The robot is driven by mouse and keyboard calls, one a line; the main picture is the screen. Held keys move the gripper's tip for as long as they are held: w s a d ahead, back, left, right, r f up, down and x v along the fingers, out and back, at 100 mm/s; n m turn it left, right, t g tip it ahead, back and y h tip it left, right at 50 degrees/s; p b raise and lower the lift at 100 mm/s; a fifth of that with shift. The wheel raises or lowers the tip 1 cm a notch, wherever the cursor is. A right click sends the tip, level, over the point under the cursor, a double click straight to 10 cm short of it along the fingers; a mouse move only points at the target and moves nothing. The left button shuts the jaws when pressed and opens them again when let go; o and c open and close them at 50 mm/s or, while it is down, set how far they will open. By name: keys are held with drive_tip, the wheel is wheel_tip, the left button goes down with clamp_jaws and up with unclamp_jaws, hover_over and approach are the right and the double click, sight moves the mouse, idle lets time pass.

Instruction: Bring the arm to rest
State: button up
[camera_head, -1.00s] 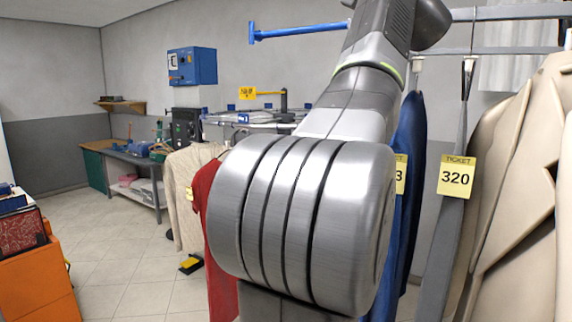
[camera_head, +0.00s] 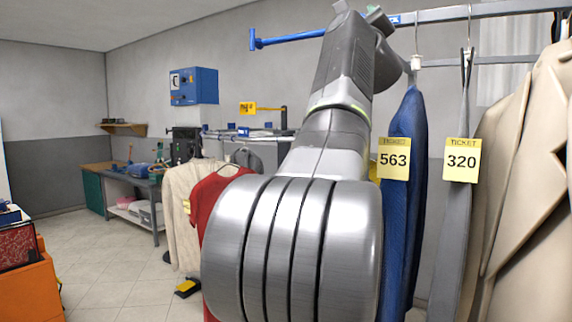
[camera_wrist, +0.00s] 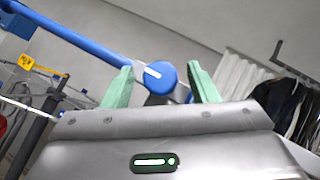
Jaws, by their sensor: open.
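My gripper (camera_wrist: 160,68) is open, its two green fingers apart with nothing held between them. In the wrist view the round blue end of a rail (camera_wrist: 160,77) shows in the gap between the fingers, behind them; the distance cannot be told. In the head view my grey arm rises from the bottom centre to the top, and a bit of green finger shows at its upper end by the garment rail (camera_head: 465,13). Most of the gripper is hidden there.
A blue garment with ticket 563 (camera_head: 394,159), a grey strap-like item with ticket 320 (camera_head: 461,160) and beige coats (camera_head: 530,170) hang close on the right. A red garment (camera_head: 211,197) hangs left of my arm.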

drive_tip(key=shift+m+h, duration=0.9)
drive_tip(key=shift+m, duration=0.2)
drive_tip(key=shift+m+h, duration=0.3)
